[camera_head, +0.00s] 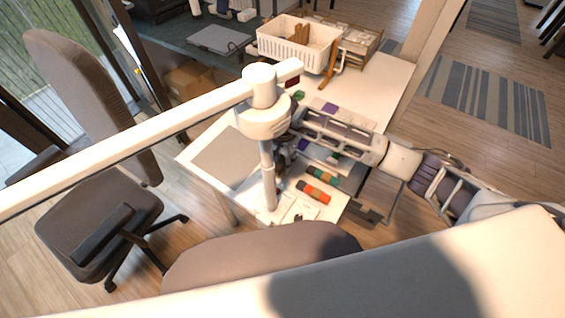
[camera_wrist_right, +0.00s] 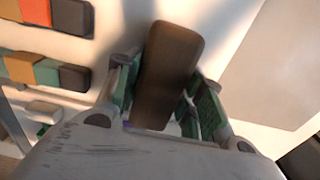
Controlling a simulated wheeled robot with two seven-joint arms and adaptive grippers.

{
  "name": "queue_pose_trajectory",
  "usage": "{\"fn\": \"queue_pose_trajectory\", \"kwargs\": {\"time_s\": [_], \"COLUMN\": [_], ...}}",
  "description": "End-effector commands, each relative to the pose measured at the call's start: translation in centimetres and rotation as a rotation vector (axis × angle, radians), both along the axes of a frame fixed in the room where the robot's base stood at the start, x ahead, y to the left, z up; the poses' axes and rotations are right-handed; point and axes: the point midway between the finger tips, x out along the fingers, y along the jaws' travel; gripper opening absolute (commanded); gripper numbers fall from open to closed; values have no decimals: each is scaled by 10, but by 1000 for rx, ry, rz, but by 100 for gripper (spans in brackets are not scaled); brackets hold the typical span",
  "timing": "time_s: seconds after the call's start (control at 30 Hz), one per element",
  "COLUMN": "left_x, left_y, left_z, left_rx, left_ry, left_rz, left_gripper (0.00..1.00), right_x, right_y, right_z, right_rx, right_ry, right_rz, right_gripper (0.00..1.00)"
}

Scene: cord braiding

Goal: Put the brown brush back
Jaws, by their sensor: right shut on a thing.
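The brown brush (camera_wrist_right: 170,70) shows in the right wrist view as a dark brown, rounded block. It sits between the green-padded fingers of my right gripper (camera_wrist_right: 165,80), which is shut on it. A pale table surface lies beneath it. In the head view my right gripper (camera_head: 284,122) reaches in from the right over the table and is partly hidden behind a white post; I cannot make out the brush there. My left gripper is not in view.
A white post (camera_head: 268,165) with a long beam stands over the white table (camera_head: 385,85). A white basket (camera_head: 285,48) with brown things in it stands at the back. Coloured bars (camera_head: 313,192) lie in front. A grey mat (camera_head: 225,158) lies left; a chair (camera_head: 90,225) stands beyond it.

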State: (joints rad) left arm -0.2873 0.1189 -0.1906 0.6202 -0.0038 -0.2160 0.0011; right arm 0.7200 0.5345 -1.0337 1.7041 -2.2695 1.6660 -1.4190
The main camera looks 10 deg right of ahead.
Motion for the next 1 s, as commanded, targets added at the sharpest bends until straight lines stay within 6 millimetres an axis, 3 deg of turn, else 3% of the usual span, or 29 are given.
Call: {"fn": "queue_pose_trajectory", "kwargs": {"time_s": [0.2, 0.57, 0.6, 0.73, 1.0], "left_x": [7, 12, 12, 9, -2], "left_y": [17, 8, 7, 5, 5], "left_z": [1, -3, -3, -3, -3], "left_rx": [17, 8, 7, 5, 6], "left_ry": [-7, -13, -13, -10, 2], "left_rz": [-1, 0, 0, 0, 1], "left_gripper": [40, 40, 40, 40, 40], "right_x": [0, 0, 0, 0, 0], "right_y": [0, 0, 0, 0, 0], "right_z": [-1, -4, -4, -4, -4], "right_rx": [1, 1, 1, 1, 1], "right_ry": [-1, -2, -1, -1, -1], "right_rz": [0, 0, 0, 0, 0], "right_gripper": [12, 12, 42, 59, 60]}}
